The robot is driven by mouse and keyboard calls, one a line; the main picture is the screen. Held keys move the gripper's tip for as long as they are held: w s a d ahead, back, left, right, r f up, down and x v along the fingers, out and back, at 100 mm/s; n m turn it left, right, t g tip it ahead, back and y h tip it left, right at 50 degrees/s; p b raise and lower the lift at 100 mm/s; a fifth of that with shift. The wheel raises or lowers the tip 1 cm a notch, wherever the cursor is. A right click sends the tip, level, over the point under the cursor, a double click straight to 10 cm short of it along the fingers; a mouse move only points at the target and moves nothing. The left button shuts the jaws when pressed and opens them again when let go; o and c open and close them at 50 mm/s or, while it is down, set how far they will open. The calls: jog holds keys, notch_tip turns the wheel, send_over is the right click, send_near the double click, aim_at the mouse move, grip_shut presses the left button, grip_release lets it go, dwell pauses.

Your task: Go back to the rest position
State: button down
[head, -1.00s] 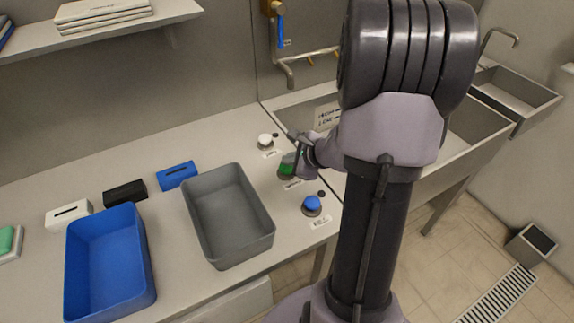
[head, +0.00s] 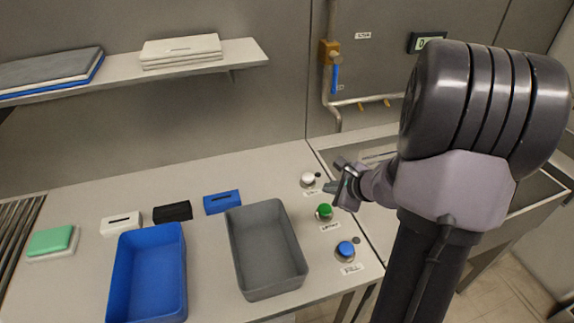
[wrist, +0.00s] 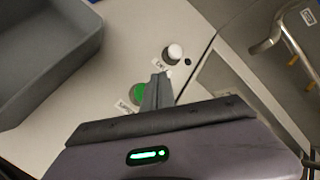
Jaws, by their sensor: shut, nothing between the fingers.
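My gripper (head: 338,187) is shut and empty, above the counter beside the row of buttons. In the wrist view its closed fingers (wrist: 159,84) point toward the counter between the green button and the white button. The green button (head: 324,211) is close to the left of my gripper and below it; it also shows in the wrist view (wrist: 138,91), partly covered by the fingers. The white button (head: 308,179) is behind it, and the blue button (head: 345,249) is nearer the front edge. My gripper appears apart from all of them.
A grey crate (head: 302,268) and a blue crate (head: 179,302) stand left of the buttons. White (head: 121,229), black (head: 173,212) and blue (head: 222,202) slotted boxes sit behind them. A sink (head: 375,150) lies behind my arm. A shelf (head: 245,52) hangs on the wall.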

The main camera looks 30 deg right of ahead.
jog(key=a+r+n+y, duration=0.1)
jog(key=a+r+n, duration=0.2)
jog(key=a, duration=0.3)
jog(key=a+r+n+g+y, duration=0.1)
jog(key=a+r+n+y, duration=0.1)
jog(key=a+r+n, duration=0.35)
jog(key=a+r+n+y, duration=0.1)
jog(key=a+r+n, duration=0.1)
jog(key=a, duration=0.6)
jog(key=s+a+r+n+g, duration=0.1)
jog(key=s+a+r+n, duration=0.1)
jog(key=s+a+n, duration=0.3)
jog(key=s+a+r+n+g+h, duration=0.1)
jog(key=s+a+r+n, duration=0.1)
jog(key=s+a+n, duration=0.4)
jog(key=s+n, duration=0.1)
jog(key=s, duration=0.4)
jog(key=shift+s+h+b, duration=0.3)
jog(key=shift+s+b, duration=0.05)
jog(key=shift+s, duration=0.05)
jog(key=shift+d+n, duration=0.1)
jog(key=shift+n, duration=0.15)
